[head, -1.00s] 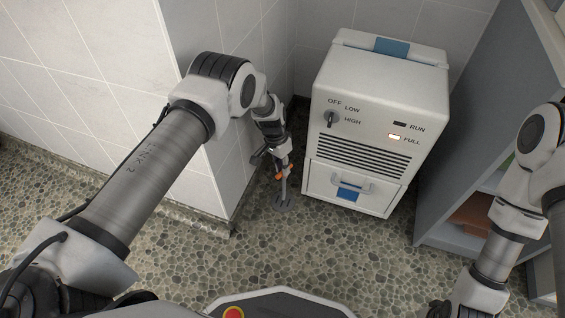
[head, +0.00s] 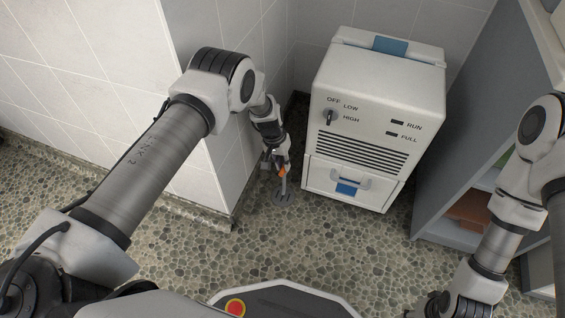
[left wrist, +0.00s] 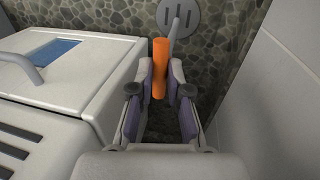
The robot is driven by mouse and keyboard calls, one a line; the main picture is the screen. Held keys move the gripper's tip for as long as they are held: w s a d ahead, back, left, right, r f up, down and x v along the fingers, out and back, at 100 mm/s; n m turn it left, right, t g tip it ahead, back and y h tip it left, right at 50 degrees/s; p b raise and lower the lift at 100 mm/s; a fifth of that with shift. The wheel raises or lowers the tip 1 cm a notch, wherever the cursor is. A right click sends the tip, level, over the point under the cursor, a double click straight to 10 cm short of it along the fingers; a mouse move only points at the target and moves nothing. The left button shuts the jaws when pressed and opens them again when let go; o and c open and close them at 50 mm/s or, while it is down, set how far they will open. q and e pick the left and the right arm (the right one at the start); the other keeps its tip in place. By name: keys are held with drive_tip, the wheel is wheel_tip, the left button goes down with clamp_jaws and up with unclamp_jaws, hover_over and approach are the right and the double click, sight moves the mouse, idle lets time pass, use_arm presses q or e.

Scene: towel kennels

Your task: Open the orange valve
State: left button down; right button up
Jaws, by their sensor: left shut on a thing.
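The orange valve handle (head: 282,171) is low in the gap between the tiled wall corner and the white machine. In the left wrist view the orange handle (left wrist: 160,58) is a straight bar lying roughly along the line of the gripper, beside a grey pipe (left wrist: 175,30). My left gripper (head: 279,163) reaches down to it. In the left wrist view, the two fingers of my left gripper (left wrist: 161,82) are shut on the handle's near end, one on each side. My right arm shows at the right, but its fingers are out of frame.
The white machine (head: 375,95), with a knob and a drawer, stands close to the right of the valve. A tiled wall (head: 200,150) is close on the left. A round drain (head: 284,198) lies below. A grey shelf (head: 455,150) stands farther right.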

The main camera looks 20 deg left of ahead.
use_arm(q)
drive_tip(key=c, duration=1.1)
unclamp_jaws()
drive_tip(key=shift+c, duration=0.2)
wheel_tip(320, 180, up, 12)
drive_tip(key=a, duration=0.2)
drive_tip(key=shift+a+f, duration=0.15)
